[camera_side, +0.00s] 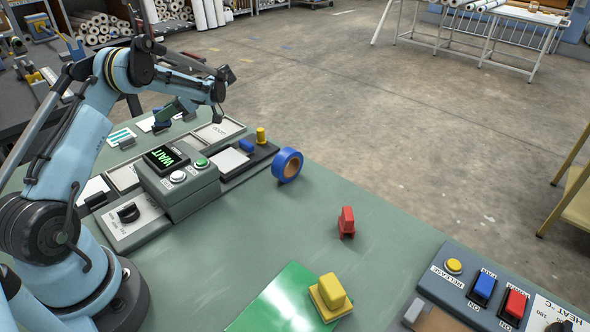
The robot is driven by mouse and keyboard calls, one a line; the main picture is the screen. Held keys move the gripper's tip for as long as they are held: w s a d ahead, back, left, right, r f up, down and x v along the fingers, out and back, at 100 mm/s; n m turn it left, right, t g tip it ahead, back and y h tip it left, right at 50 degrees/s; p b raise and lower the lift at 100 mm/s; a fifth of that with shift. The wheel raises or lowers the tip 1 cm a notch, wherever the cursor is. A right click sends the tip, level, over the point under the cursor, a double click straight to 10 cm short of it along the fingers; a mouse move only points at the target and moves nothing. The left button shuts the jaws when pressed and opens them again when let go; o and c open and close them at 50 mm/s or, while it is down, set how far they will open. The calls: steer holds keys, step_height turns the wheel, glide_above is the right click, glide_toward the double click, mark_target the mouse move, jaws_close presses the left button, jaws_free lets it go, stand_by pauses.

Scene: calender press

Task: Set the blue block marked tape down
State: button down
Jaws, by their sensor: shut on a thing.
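A small blue block (159,116) is at the back left, above the far part of the bench. My gripper (168,114) is shut on it, small and partly dark in the side view. No marking on the block is readable, and I cannot tell whether its underside touches the surface below. A blue tape roll (287,165) stands on edge on the green bench, to the right of my gripper. Another small blue piece (246,146) sits in a dark tray beside a yellow peg (261,135).
A grey console (176,185) with a green "WAIT" display stands left of centre. A button panel (480,285) is at right. Bare bench (240,235) lies between.

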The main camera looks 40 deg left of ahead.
mark_target(171, 123)
steer(key=shift+s+a+f, duration=0.1)
steer(key=shift+a+f, duration=0.2)
steer(key=shift+f, duration=1.9)
steer(key=c, duration=0.9)
jaws_free()
steer(key=shift+c, duration=0.2)
